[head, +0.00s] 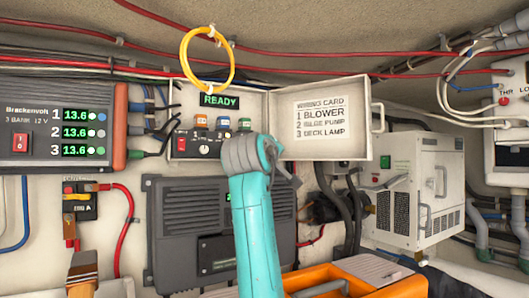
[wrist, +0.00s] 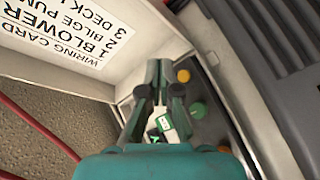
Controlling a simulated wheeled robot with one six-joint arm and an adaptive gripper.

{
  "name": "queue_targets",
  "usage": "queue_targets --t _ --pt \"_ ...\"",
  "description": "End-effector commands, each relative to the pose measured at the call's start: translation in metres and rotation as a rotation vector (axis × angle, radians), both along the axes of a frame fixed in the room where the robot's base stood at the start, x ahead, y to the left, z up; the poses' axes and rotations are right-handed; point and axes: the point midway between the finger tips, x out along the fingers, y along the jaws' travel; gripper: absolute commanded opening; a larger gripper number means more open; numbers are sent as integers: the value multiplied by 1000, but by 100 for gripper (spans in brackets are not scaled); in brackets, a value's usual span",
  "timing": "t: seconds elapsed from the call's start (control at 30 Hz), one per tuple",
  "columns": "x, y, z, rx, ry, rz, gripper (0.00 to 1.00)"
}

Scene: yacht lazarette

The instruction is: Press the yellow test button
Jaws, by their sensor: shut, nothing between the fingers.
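An open white control box (head: 189,96) hangs at the middle of the wall, with a lit READY display, a red switch, a dark knob and small coloured parts on its panel. In the wrist view, a round yellow button (wrist: 183,76) shows on the dark panel, just right of my fingertips, beside a round green part (wrist: 197,108). My gripper (wrist: 158,66) is shut and empty; I cannot tell whether it touches the panel. In the head view, my gripper (head: 252,153) covers the panel's lower right, and I cannot make out the yellow button there.
The box's lid (head: 340,145) stands open to the right, carrying a wiring card (head: 318,117), close beside my gripper. A yellow cable loop (head: 184,56) hangs above. A battery charger (head: 30,132) is at left, a grey unit (head: 172,228) below, and an orange case (head: 400,287) in front.

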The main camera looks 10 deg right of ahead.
Motion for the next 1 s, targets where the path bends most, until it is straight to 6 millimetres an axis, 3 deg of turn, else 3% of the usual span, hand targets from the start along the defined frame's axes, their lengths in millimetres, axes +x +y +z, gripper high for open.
queue_targets --t 0.33,1.0 --pt "25 8 0 0 1 -1 0" --pt "27 9 0 0 0 0 0"
